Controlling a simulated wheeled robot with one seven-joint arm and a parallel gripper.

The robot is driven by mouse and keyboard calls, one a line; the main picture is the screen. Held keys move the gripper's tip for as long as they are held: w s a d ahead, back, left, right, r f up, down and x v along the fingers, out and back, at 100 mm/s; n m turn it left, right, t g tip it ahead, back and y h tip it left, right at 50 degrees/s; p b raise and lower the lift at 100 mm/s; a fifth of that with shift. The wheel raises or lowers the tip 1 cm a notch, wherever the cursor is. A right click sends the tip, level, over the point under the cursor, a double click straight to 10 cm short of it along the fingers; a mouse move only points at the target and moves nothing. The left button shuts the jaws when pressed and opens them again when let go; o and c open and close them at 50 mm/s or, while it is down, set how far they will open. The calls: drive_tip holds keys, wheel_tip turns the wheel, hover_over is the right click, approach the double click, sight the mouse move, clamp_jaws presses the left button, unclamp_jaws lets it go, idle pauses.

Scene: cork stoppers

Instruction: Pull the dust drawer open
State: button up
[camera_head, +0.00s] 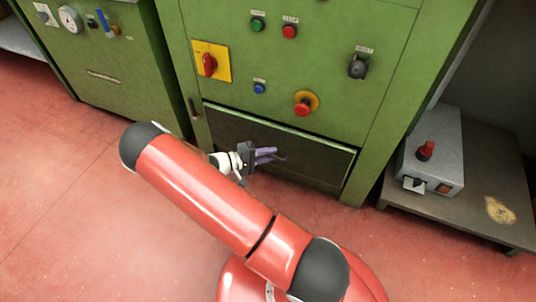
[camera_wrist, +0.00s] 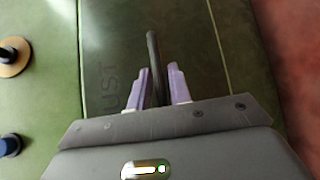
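The dust drawer (camera_head: 318,166) is the wide dark green panel low on the green machine, and it looks closed. In the wrist view its front (camera_wrist: 115,45) shows the letters "UST". A dark bar handle (camera_wrist: 153,50) stands out on it. My gripper (camera_head: 272,154) is at the drawer front, with its purple fingers pointing right in the head view. In the wrist view my gripper (camera_wrist: 160,72) has one finger on each side of the bar. The fingers are apart, with a gap showing between the bar and the right finger. The handle is hard to make out in the head view.
Above the drawer are a red emergency button (camera_head: 303,104), a blue button (camera_head: 259,88) and a red rotary switch (camera_head: 209,64). A grey control box (camera_head: 432,150) stands on a low table (camera_head: 480,195) at right. The red floor at left is clear.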

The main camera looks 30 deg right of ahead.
drive_tip(key=shift+c, duration=0.4)
clamp_jaws()
drive_tip(key=shift+a, duration=0.1)
